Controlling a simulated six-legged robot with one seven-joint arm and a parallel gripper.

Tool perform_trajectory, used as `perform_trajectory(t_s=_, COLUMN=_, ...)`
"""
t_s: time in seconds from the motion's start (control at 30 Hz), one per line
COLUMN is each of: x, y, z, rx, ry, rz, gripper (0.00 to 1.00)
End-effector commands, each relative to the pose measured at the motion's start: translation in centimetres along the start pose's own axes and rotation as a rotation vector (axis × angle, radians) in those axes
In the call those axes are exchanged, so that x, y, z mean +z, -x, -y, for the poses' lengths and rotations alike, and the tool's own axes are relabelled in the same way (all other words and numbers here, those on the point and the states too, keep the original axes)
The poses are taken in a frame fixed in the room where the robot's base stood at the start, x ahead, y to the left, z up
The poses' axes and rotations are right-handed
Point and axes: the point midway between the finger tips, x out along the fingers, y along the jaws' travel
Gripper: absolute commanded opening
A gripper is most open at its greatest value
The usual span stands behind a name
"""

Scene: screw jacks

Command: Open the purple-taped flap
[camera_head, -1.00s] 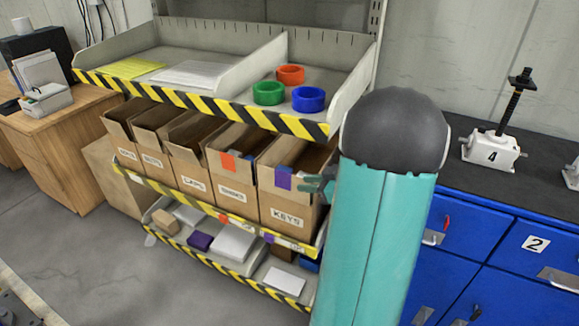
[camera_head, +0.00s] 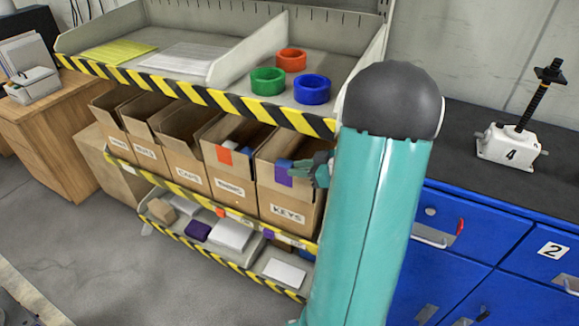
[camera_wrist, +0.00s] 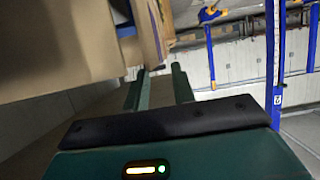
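The KEYS box (camera_head: 287,208) is the rightmost cardboard box on the middle shelf. Its front flap carries purple tape (camera_head: 283,174) and stands up at the box's front edge. My gripper (camera_head: 310,166) is at the right part of this flap, fingers pointing left, partly over the cardboard; contact is not clear. In the wrist view my gripper (camera_wrist: 158,82) has its two green fingers apart with nothing visible between them. Close cardboard (camera_wrist: 60,40) fills the upper left there, just beyond the fingers. My arm hides the box's right side.
Several open boxes stand to the left, one with orange tape (camera_head: 224,155). The upper shelf (camera_head: 215,98) overhangs them and holds green, red and blue rings. The lower shelf (camera_head: 253,285) holds small packets. Blue cabinets (camera_head: 470,240) stand at the right, with a screw jack (camera_head: 508,147) on top.

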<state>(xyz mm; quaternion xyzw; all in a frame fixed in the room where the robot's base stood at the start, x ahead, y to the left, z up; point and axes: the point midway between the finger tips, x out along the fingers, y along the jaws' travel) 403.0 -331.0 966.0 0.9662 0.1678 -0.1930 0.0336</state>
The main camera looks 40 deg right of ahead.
Motion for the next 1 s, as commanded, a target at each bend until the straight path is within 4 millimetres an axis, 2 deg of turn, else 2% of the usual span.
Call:
perform_trajectory(t_s=0.1, x=0.0, y=-1.8, z=0.0, rx=-0.001, ry=-0.002, rz=0.0, gripper=0.25)
perform_trajectory(t_s=0.23, x=0.0, y=-3.2, z=0.0, rx=-0.001, ry=-0.002, rz=0.001, gripper=0.25)
perform_trajectory(t_s=0.53, x=-0.1, y=-3.8, z=-0.3, rx=0.001, ry=-0.001, rz=0.0, gripper=0.25)
perform_trajectory(t_s=0.57, x=-0.1, y=-3.8, z=-0.3, rx=0.001, ry=-0.001, rz=0.0, gripper=0.23)
perform_trajectory(t_s=0.67, x=-0.1, y=-3.8, z=-0.4, rx=0.001, ry=-0.001, rz=0.0, gripper=0.04)
perform_trajectory(t_s=0.7, x=-0.1, y=-3.8, z=-0.4, rx=0.001, ry=0.0, rz=0.0, gripper=0.0)
perform_trajectory(t_s=1.0, x=-0.1, y=-3.8, z=-0.4, rx=0.001, ry=-0.001, rz=0.0, gripper=0.0)
